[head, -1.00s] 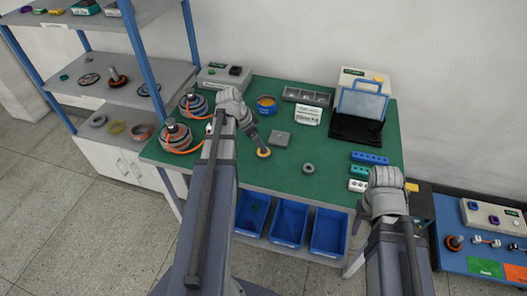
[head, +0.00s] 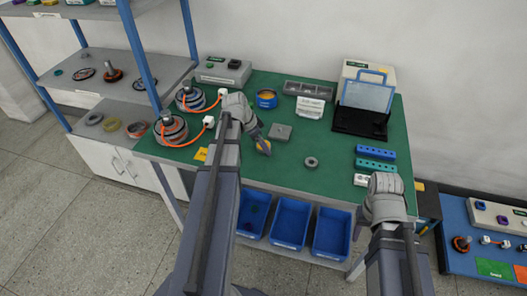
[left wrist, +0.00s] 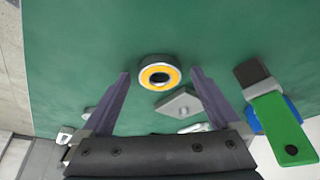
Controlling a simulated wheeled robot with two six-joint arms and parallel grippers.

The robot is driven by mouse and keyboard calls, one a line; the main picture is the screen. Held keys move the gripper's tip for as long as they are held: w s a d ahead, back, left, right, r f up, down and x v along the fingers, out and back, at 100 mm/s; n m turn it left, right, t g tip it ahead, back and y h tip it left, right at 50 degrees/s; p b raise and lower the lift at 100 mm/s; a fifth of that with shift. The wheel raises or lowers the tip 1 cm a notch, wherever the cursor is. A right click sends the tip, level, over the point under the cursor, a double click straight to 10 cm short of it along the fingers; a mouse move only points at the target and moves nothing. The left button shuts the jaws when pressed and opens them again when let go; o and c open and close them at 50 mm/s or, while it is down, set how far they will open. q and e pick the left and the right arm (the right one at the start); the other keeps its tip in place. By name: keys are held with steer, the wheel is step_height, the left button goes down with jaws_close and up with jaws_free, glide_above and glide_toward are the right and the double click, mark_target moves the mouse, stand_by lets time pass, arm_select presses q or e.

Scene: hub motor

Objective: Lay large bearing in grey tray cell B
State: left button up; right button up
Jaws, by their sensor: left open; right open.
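A bearing with a yellow-orange face and metal rim (left wrist: 158,74) lies flat on the green bench top; in the head view it (head: 264,149) is partly hidden by my left gripper. My left gripper (left wrist: 160,72) is open, its fingers on either side of the bearing in the wrist picture. A smaller-looking grey ring (head: 311,162) lies to the right. The grey tray with cells (head: 307,90) stands at the back of the bench; its cell letters are unreadable. My right gripper (head: 384,184) is open and empty over the bench's front right.
A grey square block (head: 281,132) sits close behind the bearing. Wound motors (head: 171,130) with orange cables are at left; a dark stand (head: 361,120) and coloured blocks (head: 375,152) at right.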

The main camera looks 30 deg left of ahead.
arm_select(q)
jaws_close()
stand_by(0.8)
steer(key=shift+r, duration=0.15)
step_height(320, 180, up, 10)
steer(key=p, duration=1)
